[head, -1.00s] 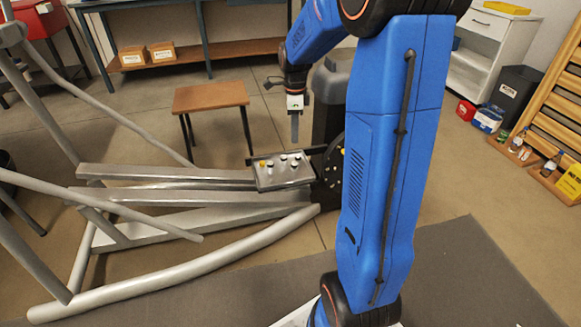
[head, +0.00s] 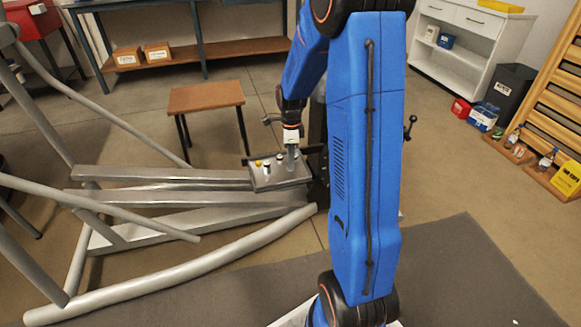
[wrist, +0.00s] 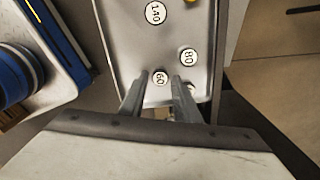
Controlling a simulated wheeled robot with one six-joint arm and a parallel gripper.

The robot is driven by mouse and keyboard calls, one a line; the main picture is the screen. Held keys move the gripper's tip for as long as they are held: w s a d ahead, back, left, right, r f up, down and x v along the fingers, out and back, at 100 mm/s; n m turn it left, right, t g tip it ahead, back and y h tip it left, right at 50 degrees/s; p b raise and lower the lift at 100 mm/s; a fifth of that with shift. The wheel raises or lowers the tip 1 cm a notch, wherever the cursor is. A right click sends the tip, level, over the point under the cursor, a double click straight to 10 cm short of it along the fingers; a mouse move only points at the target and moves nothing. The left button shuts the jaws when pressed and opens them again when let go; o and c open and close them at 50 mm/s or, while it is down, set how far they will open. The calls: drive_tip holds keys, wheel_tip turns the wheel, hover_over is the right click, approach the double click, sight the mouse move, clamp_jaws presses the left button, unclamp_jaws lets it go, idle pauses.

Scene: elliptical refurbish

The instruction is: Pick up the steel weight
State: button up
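The grey metal tray (head: 262,183) holds several small weights and a yellow item (head: 258,163). In the wrist view the tray (wrist: 125,62) carries weights with white number labels: 140 (wrist: 155,13), 80 (wrist: 188,57) and 60 (wrist: 160,77). More than one could be steel; I cannot tell which is meant. My gripper (head: 291,168) points down over the tray's right part. In the wrist view my gripper (wrist: 161,84) has its two fingers apart, with the 60 weight between the tips. Small gaps show beside it, and its lower part is hidden.
The grey elliptical frame (head: 170,200) lies left of and below the tray. A brown stool (head: 206,97) stands behind it. A white cabinet (head: 465,50) and a dark bin (head: 508,92) are at the right. Open floor lies between.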

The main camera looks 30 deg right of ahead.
drive_tip(key=shift+f, duration=0.55)
clamp_jaws()
drive_tip(key=shift+r, duration=0.15)
